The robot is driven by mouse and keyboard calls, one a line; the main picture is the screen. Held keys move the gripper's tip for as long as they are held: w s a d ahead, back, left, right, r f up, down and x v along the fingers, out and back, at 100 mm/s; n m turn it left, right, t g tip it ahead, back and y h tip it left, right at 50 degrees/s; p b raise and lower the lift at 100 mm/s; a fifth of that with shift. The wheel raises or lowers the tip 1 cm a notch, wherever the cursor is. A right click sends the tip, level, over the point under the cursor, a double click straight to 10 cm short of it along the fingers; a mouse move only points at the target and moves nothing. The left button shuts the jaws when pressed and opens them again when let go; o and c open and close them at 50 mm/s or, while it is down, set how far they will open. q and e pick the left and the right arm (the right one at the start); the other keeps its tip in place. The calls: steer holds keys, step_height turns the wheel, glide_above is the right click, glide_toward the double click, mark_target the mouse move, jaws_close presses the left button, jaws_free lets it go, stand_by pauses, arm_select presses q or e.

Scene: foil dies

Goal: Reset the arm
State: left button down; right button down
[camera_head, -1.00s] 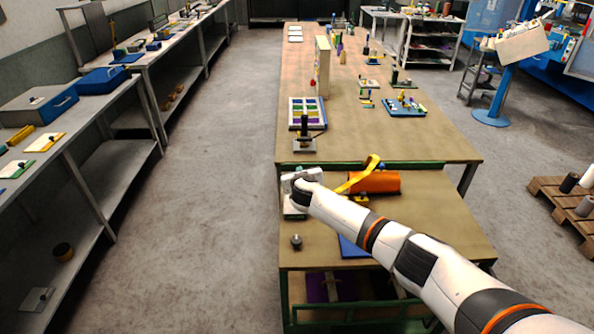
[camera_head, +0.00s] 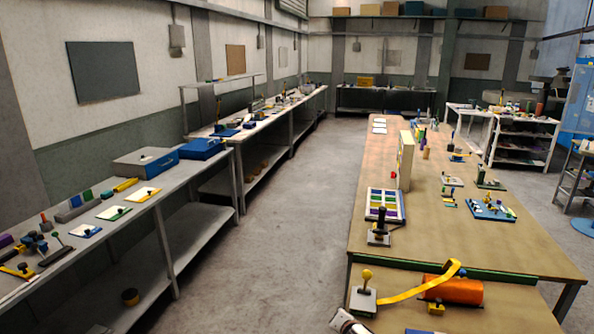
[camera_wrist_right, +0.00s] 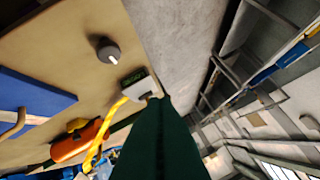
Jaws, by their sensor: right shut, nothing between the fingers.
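My right arm (camera_head: 347,321) shows only as a white end piece at the bottom edge of the head view, just below a grey box with a yellow ball knob (camera_head: 366,274). My right gripper is shut and empty; its fingertips are not clearly visible. In the right wrist view a wide dark green shape (camera_wrist_right: 160,145) fills the bottom middle; I cannot tell what it is. My left gripper is not in view.
An orange cylinder (camera_head: 452,291) with a yellow curved strap (camera_head: 418,290) lies on the near bench. A dark round knob (camera_wrist_right: 108,52) stands near the bench edge. A long bench (camera_head: 470,245) extends behind. The grey floor (camera_head: 290,240) left of it is clear.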

steer(key=s+a+f+m+g+y, duration=0.1)
steer(key=s+a+f+m+g, duration=0.2)
steer(key=s+m, duration=0.65)
steer(key=s+d+r+m+g, duration=0.1)
steer(key=s+d+m, duration=0.3)
steer(key=s, duration=0.7)
steer(key=s+d+r+m+g, duration=0.1)
steer(key=s+m+g, duration=0.1)
steer(key=s+m, duration=0.65)
steer(key=s+d+r+m+g, duration=0.1)
steer(key=s+d+r+m, duration=0.2)
steer(key=s, duration=0.9)
step_height(320, 180, down, 38)
steer(key=s+g+b, duration=0.2)
steer(key=s+b, duration=0.1)
steer(key=b, duration=0.6)
steer(key=s+d+f+b, duration=0.1)
steer(key=s+f+b, duration=0.1)
steer(key=s+f, duration=0.5)
steer(key=s+d+f+b, duration=0.2)
steer(key=s+f, duration=0.6)
steer(key=f, duration=0.5)
steer(key=shift+m+g+b, duration=0.3)
steer(key=shift+g+b, duration=0.1)
steer(key=shift+b, duration=0.35)
steer(key=shift+s, duration=0.1)
